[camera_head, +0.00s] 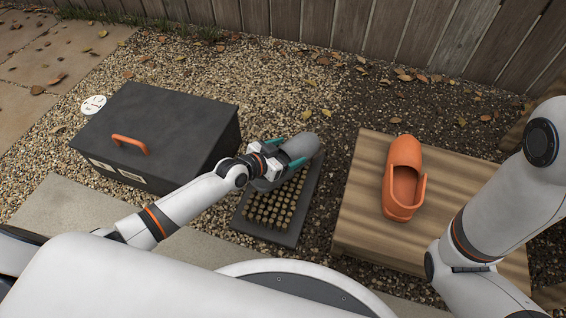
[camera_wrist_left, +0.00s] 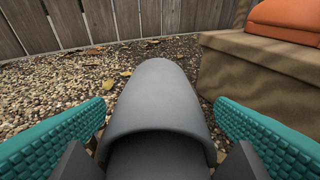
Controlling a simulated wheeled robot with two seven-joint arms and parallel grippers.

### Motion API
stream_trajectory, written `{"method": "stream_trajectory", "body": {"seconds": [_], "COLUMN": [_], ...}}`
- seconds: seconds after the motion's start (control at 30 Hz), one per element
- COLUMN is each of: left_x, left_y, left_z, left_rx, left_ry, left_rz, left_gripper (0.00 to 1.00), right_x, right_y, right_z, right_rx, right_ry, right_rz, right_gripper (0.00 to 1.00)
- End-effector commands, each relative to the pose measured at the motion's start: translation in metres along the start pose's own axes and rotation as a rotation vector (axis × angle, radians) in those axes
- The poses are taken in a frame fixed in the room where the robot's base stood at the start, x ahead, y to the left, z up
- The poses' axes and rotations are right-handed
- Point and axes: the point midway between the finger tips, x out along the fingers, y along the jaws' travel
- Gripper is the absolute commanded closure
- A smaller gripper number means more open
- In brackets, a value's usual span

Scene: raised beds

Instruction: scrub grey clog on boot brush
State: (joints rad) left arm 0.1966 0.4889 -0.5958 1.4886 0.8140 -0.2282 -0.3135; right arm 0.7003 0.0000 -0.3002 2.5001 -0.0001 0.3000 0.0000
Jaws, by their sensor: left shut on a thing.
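My left gripper (camera_head: 281,161) is shut on the grey clog (camera_head: 303,145), with its teal fingers on either side. The clog also fills the middle of the left wrist view (camera_wrist_left: 158,100), its rounded toe pointing away from the gripper. The boot brush (camera_head: 270,207) is a dark flat board with rows of tan bristle tufts, lying on the gravel. In the head view the clog is over the far end of the brush; whether it touches the bristles cannot be told. My right arm shows at the right, but its gripper is outside the view.
An orange clog (camera_head: 403,180) stands on a low wooden platform (camera_head: 358,200) right of the brush. A dark box (camera_head: 165,115) with an orange handle stands left. A wooden fence (camera_head: 330,25) runs along the back. Gravel between box and platform is mostly clear.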

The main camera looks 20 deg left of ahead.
Motion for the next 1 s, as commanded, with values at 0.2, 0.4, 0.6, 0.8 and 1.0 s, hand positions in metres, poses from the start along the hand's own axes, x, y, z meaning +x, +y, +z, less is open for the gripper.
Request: {"method": "stream_trajectory", "body": {"seconds": [0.2, 0.4, 0.6, 0.8, 1.0], "left_x": [-0.005, -0.026, -0.046, -0.065, -0.079], "left_y": [-0.002, -0.015, -0.027, -0.039, -0.048], "left_z": [-0.002, -0.009, -0.016, -0.023, -0.029], "left_rx": [-0.001, 0.0, 0.0, -0.001, -0.001], "left_ry": [0.009, 0.011, 0.012, 0.01, 0.007], "left_rz": [0.001, -0.001, -0.002, -0.002, -0.001], "left_gripper": [0.49, 0.49, 0.49, 0.49, 0.49], "right_x": [0.006, 0.024, 0.039, 0.054, 0.052], "right_y": [-0.001, -0.005, -0.008, -0.011, -0.014], "right_z": [-0.002, -0.009, -0.014, -0.018, -0.024], "right_rx": [0.0, 0.0, 0.0, 0.0, 0.004], "right_ry": [0.0, 0.0, 0.0, -0.004, 0.012], "right_rz": [0.0, 0.0, 0.0, 0.001, -0.011], "right_gripper": [0.4, 0.4, 0.4, 0.4, 0.4]}}
